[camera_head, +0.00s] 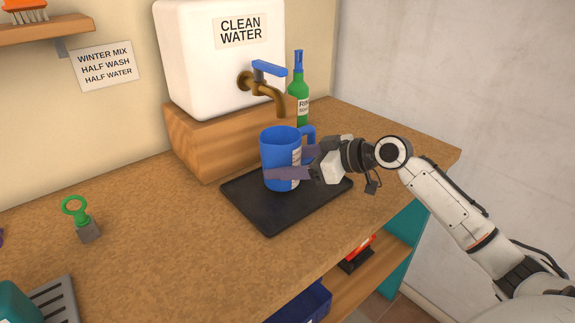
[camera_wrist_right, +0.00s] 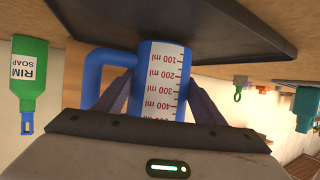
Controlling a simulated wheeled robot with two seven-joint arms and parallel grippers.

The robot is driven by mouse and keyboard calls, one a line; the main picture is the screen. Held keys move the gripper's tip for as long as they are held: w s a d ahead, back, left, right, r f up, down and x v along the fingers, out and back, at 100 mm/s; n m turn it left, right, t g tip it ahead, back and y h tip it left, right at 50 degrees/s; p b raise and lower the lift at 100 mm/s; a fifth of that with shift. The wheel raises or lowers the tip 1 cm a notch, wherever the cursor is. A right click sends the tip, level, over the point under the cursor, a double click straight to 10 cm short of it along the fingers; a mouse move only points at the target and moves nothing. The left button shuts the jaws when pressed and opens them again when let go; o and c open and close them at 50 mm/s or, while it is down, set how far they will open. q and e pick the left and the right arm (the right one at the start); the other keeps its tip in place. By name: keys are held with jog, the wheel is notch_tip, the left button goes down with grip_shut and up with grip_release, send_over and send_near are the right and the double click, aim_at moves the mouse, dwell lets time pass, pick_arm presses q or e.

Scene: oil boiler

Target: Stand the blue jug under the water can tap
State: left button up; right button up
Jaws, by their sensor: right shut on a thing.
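The blue jug (camera_head: 281,150) stands upright on or just over the black tray (camera_head: 262,216), in front of and slightly below the brass tap (camera_head: 266,90) of the white water can (camera_head: 200,60). The tap has a blue lever. My right gripper (camera_head: 290,164) is shut around the jug's body from the right. In the right wrist view the jug (camera_wrist_right: 164,75) shows its measuring scale between the two fingers, with its handle to the left. I cannot tell whether the jug's base touches the tray. My left gripper is not in view.
The can sits on a wooden block (camera_head: 215,145). A green rim soap bottle (camera_head: 299,95) stands behind the jug, to its right. A green ring-topped item (camera_head: 79,217) stands on the counter at left. The counter between is clear.

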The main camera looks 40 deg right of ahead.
jog(key=shift+f, duration=0.35)
jog(key=o, duration=1.3)
jog(key=shift+f, duration=0.1)
jog(key=shift+c, duration=0.2)
jog(key=v, duration=1.2)
jog(key=shift+d+b, duration=0.1)
jog(key=shift+b, duration=0.3)
